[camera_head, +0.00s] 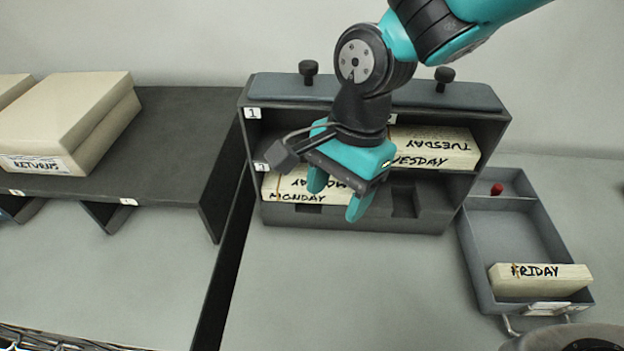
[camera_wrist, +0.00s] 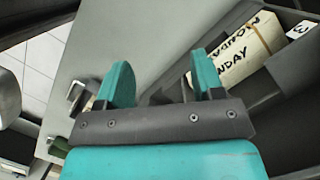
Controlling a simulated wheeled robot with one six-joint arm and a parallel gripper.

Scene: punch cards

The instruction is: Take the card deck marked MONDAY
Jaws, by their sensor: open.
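The card deck marked MONDAY (camera_head: 290,188) lies in the lower left slot of the dark rack (camera_head: 477,165), its lettered edge facing out. My gripper (camera_head: 338,195) is in front of the rack, over the right part of this deck in the head view, and hides some of its lettering. In the wrist view the MONDAY deck (camera_wrist: 242,50) shows beyond the right finger. My gripper (camera_wrist: 160,82) is open, and nothing is between its fingers. I cannot tell how far the fingers are from the deck.
The TUESDAY deck (camera_head: 437,152) lies in the upper right slot. The lower right slot looks empty. A grey drawer tray (camera_head: 476,270) at right holds the FRIDAY deck (camera_head: 540,281) and a small red thing (camera_head: 497,189). A RETURNS box (camera_head: 62,118) sits on a dark shelf (camera_head: 175,140) at left.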

